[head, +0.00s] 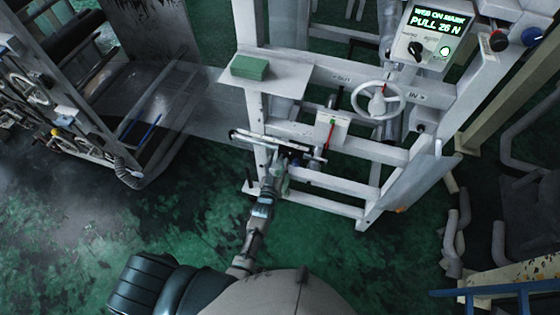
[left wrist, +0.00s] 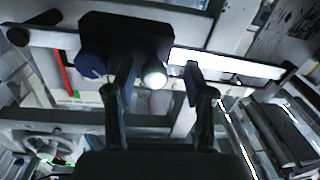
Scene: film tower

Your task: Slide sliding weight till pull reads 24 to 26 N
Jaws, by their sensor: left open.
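The display (head: 436,28) at the top right of the head view reads "WEB ON MARK" and "PULL 26 N". A pale arm bar (head: 252,138) runs across the frame; it also shows in the left wrist view (left wrist: 225,65). A dark block (left wrist: 125,35), seemingly the sliding weight, sits on the bar, with a blue knob (left wrist: 90,65) and a bright round end below. My left gripper (head: 284,168) is open just in front of the bar. Its fingers (left wrist: 155,90) are apart near the block; I cannot tell whether they touch it. My right gripper is not in view.
A handwheel (head: 378,99) stands right of a small plate with a red pointer (head: 328,128). A green block (head: 250,67) lies on a pale shelf at the upper left of the frame. White frame rails surround my gripper. Green floor is clear at the lower left.

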